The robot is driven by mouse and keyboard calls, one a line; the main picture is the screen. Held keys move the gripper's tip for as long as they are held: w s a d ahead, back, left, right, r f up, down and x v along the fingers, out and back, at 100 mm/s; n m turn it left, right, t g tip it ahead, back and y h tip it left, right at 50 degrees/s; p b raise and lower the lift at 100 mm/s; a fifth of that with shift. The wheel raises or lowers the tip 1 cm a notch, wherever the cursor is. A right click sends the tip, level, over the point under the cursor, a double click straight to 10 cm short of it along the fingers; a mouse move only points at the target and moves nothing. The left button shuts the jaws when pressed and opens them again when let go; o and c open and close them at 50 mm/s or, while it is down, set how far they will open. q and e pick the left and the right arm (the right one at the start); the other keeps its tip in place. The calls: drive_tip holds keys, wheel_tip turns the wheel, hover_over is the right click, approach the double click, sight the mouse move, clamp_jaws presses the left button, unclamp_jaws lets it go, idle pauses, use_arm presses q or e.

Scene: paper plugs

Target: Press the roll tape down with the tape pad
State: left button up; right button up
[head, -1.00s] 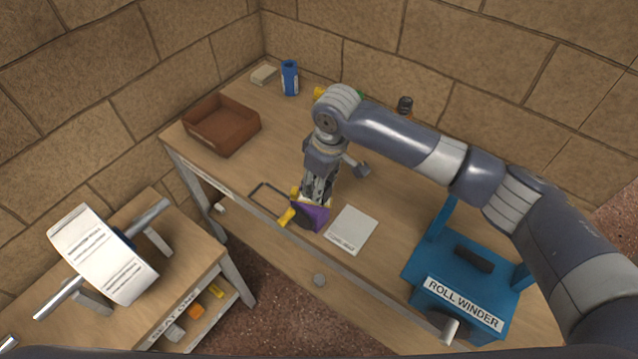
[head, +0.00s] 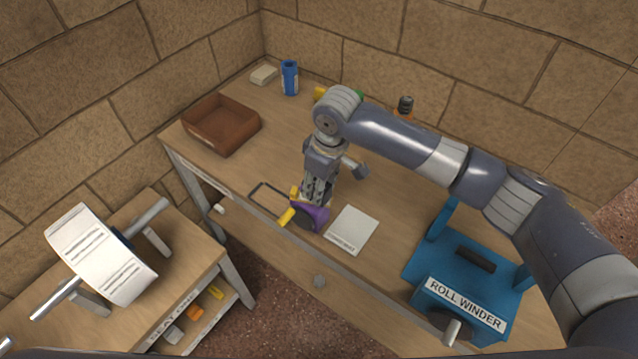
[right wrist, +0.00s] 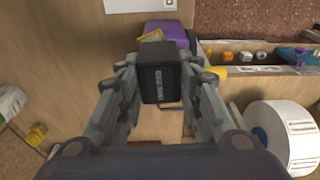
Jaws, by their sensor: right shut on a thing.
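A purple roll (head: 316,217) lies at the table's front edge, left of the white card. Yellow tape (head: 287,217) sticks out at its left side in the head view. The roll (right wrist: 170,29) and yellow tape (right wrist: 151,36) also show in the right wrist view, partly hidden by the pad. My right gripper (head: 314,200) points down over the roll. It is shut on a black labelled block, which looks like the tape pad (right wrist: 160,72). The pad is close to the roll, but I cannot tell whether they touch. My left gripper is in neither view now.
A white card (head: 352,230) lies right of the roll, with the blue roll winder (head: 470,275) further right. A brown tray (head: 221,128) and a blue can (head: 289,78) stand behind on the left. A large paper roll (head: 100,254) sits on a lower side bench.

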drive_tip(key=shift+f, duration=0.55)
drive_tip(key=shift+s+f+p, duration=0.15)
drive_tip(key=shift+p, duration=0.2)
idle(2.3)
drive_tip(key=shift+r+p, duration=0.95)
drive_tip(key=shift+p, duration=0.1)
wheel_tip(320, 180, up, 6)
drive_tip(key=p, duration=0.6)
drive_tip(key=shift+f, duration=0.25)
drive_tip(key=shift+f, duration=0.15)
